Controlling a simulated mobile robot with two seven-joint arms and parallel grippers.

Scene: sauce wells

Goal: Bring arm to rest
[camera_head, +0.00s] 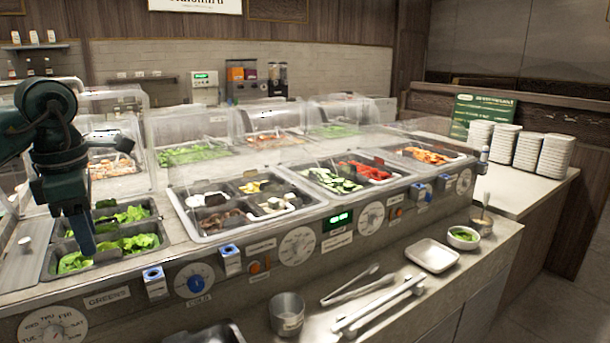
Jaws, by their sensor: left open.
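My left arm (48,115) comes in from the left, and my left gripper (84,240) points down over the lettuce pans (152,218) at the left end of the counter. The gripper is open, and I see nothing held in it. Its fingers overlap each other in this view and hide part of the greens. I cannot tell whether the fingertips touch the lettuce. My right gripper is not in view.
Clear guards (240,165) stand above the food pans. On the front ledge are a metal cup (287,318), tongs (357,286), a white square dish (433,256), a small bowl of greens (462,243) and a spoon cup (481,225). Stacked white dishes (505,145) stand at right.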

